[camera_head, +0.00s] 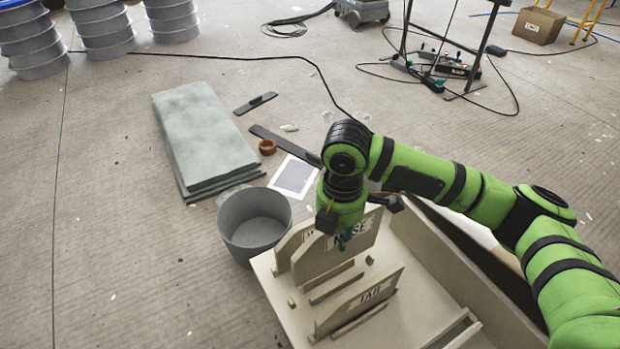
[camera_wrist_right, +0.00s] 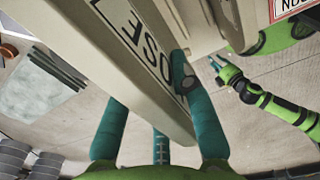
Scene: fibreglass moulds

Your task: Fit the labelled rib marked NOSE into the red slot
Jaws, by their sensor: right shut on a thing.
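The rib marked NOSE (camera_head: 318,262) is a pale beige panel with a white label, standing upright among the ribs on the beige tray. My right gripper (camera_head: 346,238) is shut on its upper edge. In the right wrist view the rib (camera_wrist_right: 110,50) runs between the teal fingers (camera_wrist_right: 160,125), with the letters OSE showing. Its lower edge is hard to see, so I cannot tell whether it is raised. A red-bordered label (camera_wrist_right: 289,9) shows at the upper right; no red slot is clear. My left gripper (camera_wrist_right: 217,62) shows small there, fingers apart and empty.
The tray (camera_head: 268,276) also holds another labelled rib (camera_head: 362,302) in front and a plain rib (camera_head: 287,245) behind. A grey bucket (camera_head: 254,225) stands at its left. Folded grey-green sheets (camera_head: 203,140) lie on the floor beyond. A raised beige wall (camera_head: 440,250) borders the right.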

